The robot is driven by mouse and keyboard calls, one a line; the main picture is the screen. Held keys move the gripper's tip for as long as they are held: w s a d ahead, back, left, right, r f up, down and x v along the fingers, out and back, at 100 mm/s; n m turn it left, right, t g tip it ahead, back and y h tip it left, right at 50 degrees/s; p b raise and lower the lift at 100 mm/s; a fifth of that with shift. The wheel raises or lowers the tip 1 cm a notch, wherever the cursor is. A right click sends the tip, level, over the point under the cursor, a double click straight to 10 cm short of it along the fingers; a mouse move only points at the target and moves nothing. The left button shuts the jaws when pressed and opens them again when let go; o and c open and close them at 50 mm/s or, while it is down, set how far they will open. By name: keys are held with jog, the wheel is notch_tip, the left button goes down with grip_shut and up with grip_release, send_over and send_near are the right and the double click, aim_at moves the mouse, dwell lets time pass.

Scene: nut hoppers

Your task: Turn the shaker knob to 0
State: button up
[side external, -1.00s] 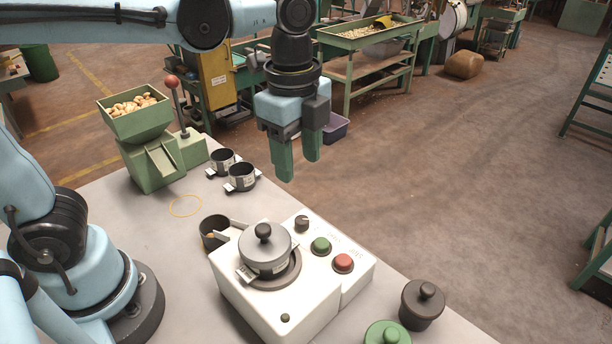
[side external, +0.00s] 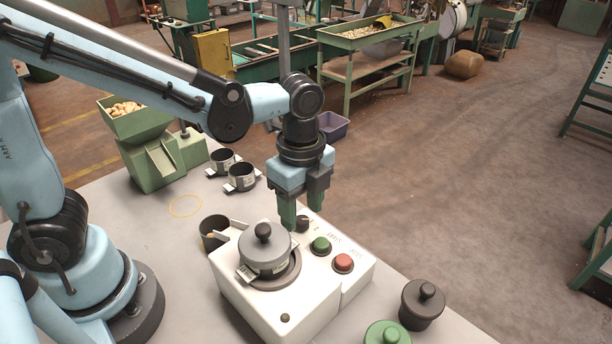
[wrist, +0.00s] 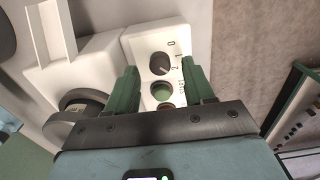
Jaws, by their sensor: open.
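The shaker knob (side external: 303,224) is small, round and dark, at the far end of the white shaker's control panel. In the wrist view the knob (wrist: 160,64) shows beside the printed marks 0, 1 and 2, and its pale pointer line appears to aim toward the 2. My gripper (side external: 300,210) is above the knob with its green fingers pointing down. In the wrist view my gripper (wrist: 160,74) is open, with one finger on either side of the knob and apart from it.
A green button (side external: 321,246) and a red button (side external: 343,262) follow the knob along the panel. A lidded grey pot (side external: 266,255) sits on the shaker. Two dark cups (side external: 240,177) and a green nut hopper (side external: 150,160) stand behind on the table.

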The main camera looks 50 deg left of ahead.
jog(key=shift+f, duration=0.85)
jog(key=shift+c, duration=0.3)
grip_shut()
